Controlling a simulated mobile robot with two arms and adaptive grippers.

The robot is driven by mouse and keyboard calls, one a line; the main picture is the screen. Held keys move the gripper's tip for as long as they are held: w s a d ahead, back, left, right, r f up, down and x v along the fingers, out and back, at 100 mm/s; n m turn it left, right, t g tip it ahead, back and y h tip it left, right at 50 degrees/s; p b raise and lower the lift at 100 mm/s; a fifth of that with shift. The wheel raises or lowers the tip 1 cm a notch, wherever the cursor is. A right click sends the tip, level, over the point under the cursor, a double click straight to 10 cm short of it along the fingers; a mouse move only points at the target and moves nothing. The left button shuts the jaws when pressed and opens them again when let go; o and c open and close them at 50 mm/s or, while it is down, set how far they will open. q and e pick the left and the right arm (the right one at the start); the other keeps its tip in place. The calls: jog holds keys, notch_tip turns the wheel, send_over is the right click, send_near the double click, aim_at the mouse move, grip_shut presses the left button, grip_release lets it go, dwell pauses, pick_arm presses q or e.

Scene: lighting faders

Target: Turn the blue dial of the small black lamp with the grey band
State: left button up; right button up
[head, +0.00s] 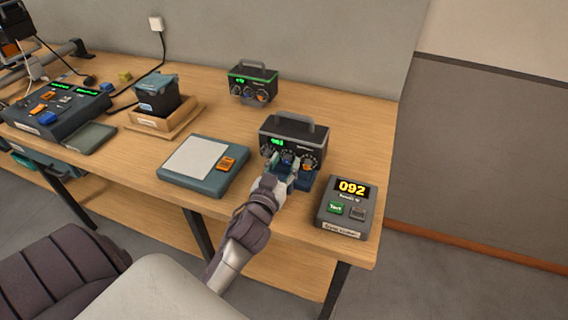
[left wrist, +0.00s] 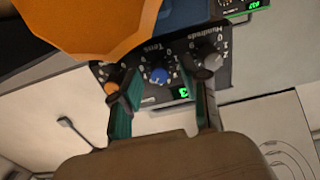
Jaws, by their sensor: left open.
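The small black lamp with the grey band (head: 308,138) looks like a box with a top handle and a green readout, standing near the table's front. Its blue dial (head: 288,158) is the middle one of three on its face. In the left wrist view the blue dial (left wrist: 158,75) sits between an orange dial (left wrist: 112,88) and a grey dial (left wrist: 212,62). My left gripper (head: 281,170) is open in front of the dials. In the left wrist view its fingers (left wrist: 164,108) appear on either side of the blue dial; contact cannot be told. My right gripper is not in view.
A second black box with a green band (head: 252,75) stands behind. A readout unit showing 092 (head: 346,208) is to the right, near the table edge. A flat pad unit (head: 202,165) lies left. A large orange shape (left wrist: 90,25) covers the wrist view's upper left.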

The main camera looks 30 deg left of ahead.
pick_arm(q)
grip_shut()
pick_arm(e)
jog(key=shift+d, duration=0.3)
pick_arm(q)
jog(key=m+p, duration=0.1)
jog(key=m, duration=0.3)
jog(key=shift+m, duration=0.4)
jog(key=m+p, duration=0.1)
jog(key=m, duration=0.3)
jog(key=shift+d+m, duration=0.1)
jog(key=shift+m, duration=0.2)
jog(key=m, duration=0.4)
jog(key=shift+f+m+p, duration=0.1)
jog(key=shift+m+p, duration=0.3)
jog(key=shift+m, duration=1.9)
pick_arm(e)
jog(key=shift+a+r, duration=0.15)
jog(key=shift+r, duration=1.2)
pick_arm(q)
grip_release()
